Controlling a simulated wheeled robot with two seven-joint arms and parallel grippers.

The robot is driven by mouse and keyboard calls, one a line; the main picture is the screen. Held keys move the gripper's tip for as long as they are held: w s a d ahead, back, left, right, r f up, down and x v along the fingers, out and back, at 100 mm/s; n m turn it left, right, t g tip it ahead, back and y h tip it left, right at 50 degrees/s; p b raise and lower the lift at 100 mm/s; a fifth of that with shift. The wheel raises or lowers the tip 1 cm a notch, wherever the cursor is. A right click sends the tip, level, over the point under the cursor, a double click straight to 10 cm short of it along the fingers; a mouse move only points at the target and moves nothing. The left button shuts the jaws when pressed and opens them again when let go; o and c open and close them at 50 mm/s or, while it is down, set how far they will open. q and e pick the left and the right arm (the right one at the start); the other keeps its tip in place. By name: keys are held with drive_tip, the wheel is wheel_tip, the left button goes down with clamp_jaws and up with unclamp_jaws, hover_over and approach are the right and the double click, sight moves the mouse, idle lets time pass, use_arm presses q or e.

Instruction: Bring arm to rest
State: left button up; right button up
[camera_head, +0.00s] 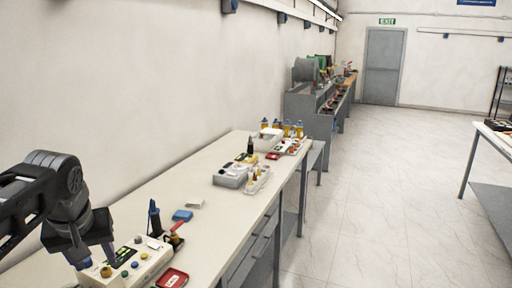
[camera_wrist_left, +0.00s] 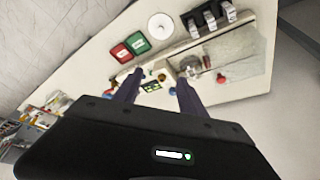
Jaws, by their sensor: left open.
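My left arm comes in from the left in the head view. Its gripper (camera_head: 96,256) is open, fingers pointing down, over the left end of a cream control box (camera_head: 150,258) with coloured knobs on the near workbench. I cannot tell whether the fingers touch the box. Nothing is seen held. My right gripper is not in view.
The long workbench (camera_head: 120,215) also bears a red tray (camera_head: 172,278), a dark upright tool (camera_head: 154,218), a blue block (camera_head: 182,215) and a grey box (camera_head: 230,177). A wall runs along its left side. The floor (camera_head: 370,200) to the right is clear.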

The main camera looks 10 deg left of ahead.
use_arm(q)
drive_tip(key=w+d+f+m+t+h+b, duration=0.1)
drive_tip(key=w+d+f+m+t, duration=0.1)
drive_tip(key=w+d+f, duration=0.3)
drive_tip(key=w+d+f+m+t+h, duration=0.1)
drive_tip(key=w+d+f+t, duration=0.1)
drive_tip(key=w+f, duration=0.3)
drive_tip(key=d+f+h+b, duration=0.2)
drive_tip(key=d+f, duration=0.3)
drive_tip(key=f, duration=0.6)
drive_tip(key=d+f+h+b, duration=0.1)
drive_tip(key=d+f, duration=0.5)
drive_tip(key=f, duration=0.5)
drive_tip(key=s+d+f+g+b, duration=0.3)
drive_tip(key=s+d+f, duration=0.3)
drive_tip(key=s+f, duration=0.7)
drive_tip(key=s+d+f+m+g+h+b, duration=0.1)
drive_tip(key=s+d+f+g+b, duration=0.2)
drive_tip(key=s+d+f, duration=0.4)
drive_tip(key=s+f+g, duration=0.1)
drive_tip(key=s+f, duration=0.5)
drive_tip(key=f, duration=0.3)
drive_tip(key=shift+s+f, duration=0.2)
drive_tip(key=shift+s, duration=0.1)
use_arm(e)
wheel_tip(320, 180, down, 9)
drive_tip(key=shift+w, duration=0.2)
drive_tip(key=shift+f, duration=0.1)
